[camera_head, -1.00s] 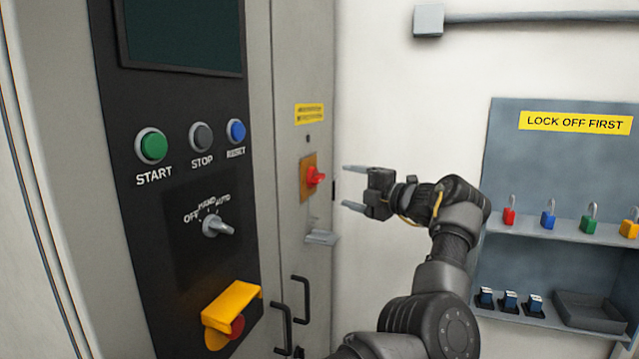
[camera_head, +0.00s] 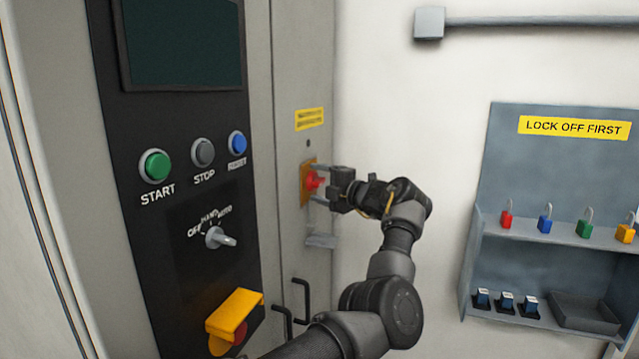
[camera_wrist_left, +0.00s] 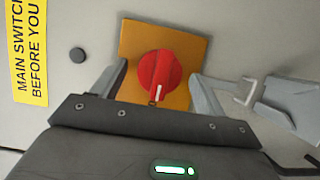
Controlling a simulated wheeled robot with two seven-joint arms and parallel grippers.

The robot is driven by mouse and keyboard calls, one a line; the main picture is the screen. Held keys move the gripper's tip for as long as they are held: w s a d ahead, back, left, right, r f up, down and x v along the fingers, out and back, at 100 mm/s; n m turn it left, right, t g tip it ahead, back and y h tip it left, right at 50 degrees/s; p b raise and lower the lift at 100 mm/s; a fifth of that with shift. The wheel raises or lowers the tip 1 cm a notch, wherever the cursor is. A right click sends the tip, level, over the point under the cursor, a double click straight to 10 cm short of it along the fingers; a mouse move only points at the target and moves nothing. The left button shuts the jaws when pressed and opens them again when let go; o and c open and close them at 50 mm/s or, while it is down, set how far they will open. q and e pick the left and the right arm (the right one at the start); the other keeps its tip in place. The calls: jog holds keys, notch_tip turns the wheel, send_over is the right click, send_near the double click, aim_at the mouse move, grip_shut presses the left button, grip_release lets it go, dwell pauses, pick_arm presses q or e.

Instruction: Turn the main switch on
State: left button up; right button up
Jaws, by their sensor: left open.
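The main switch is a red rotary knob (camera_head: 316,180) on an orange-yellow plate (camera_head: 305,190) on the side of the grey cabinet. In the left wrist view the red knob (camera_wrist_left: 160,75) shows a white mark near its lower edge, and the plate (camera_wrist_left: 190,50) surrounds it. My left gripper (camera_head: 321,183) is open, with one finger above the knob and one below it in the head view. In the left wrist view the fingers (camera_wrist_left: 158,85) stand on either side of the knob, with gaps visible. My right gripper is not in view.
A yellow label (camera_head: 309,119) sits above the switch; a small metal bracket (camera_head: 322,241) sticks out below. The control panel (camera_head: 180,285) with buttons and a selector is left. A lockout board (camera_head: 550,160) with padlocks hangs right.

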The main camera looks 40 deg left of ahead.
pick_arm(q)
jog(key=c, duration=1)
jog(key=shift+o, duration=0.2)
